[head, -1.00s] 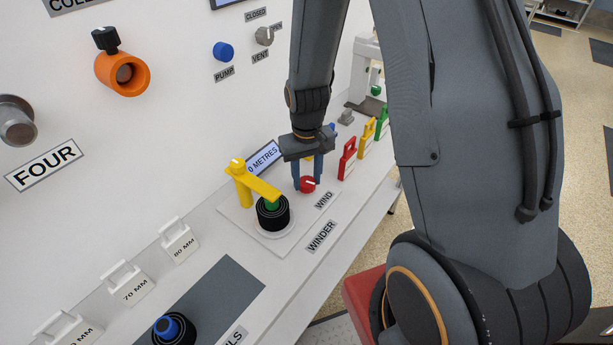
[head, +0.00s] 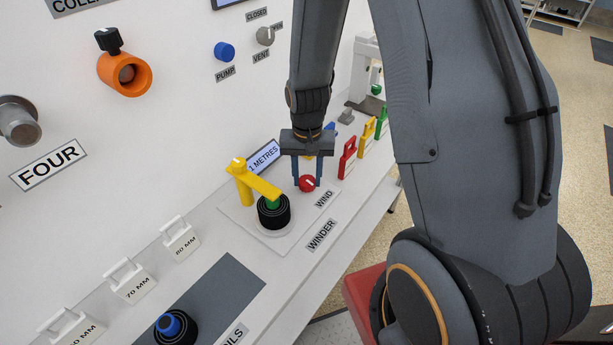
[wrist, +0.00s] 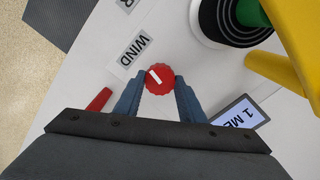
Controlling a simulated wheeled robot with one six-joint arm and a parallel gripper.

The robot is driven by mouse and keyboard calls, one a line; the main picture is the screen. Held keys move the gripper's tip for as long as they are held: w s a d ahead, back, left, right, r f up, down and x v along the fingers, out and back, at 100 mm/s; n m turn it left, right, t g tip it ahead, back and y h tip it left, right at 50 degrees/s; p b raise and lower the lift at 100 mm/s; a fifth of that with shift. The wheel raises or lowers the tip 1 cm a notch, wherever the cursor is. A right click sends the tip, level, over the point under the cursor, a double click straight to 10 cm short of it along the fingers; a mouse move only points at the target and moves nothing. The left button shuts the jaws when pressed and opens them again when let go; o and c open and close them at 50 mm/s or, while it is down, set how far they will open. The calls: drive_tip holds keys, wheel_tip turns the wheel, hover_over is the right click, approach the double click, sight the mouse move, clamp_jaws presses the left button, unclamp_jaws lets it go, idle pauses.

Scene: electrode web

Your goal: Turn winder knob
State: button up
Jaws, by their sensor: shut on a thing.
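The red winder knob (head: 307,184) with a white pointer line sits on the white winder plate beside the WIND label (head: 325,199). It also shows in the wrist view (wrist: 159,79). My gripper (head: 307,183) points down over the knob, its two blue-grey fingers on either side of it, shut on it. The wrist view shows the fingertips (wrist: 160,80) against the knob's sides. The winder's black coil (head: 273,213) stands left of the knob under a yellow arm (head: 257,184) with a green core. The small display (head: 264,157) behind reads a metres figure, apparently 1.
Red, yellow and green handled tags (head: 347,158) stand right of the gripper. A blue-cored coil (head: 172,326) lies on the grey mat (head: 225,285) at the front left. White handled gauges (head: 181,239) line the wall side. The bench's front edge is near the knob.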

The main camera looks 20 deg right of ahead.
sight(308, 181)
drive_tip(key=shift+s, duration=0.1)
drive_tip(key=o, duration=1)
drive_tip(key=shift+o, duration=0.2)
drive_tip(key=shift+r, duration=0.1)
drive_tip(key=shift+r+b, duration=0.85)
drive_tip(key=shift+r, duration=2.95)
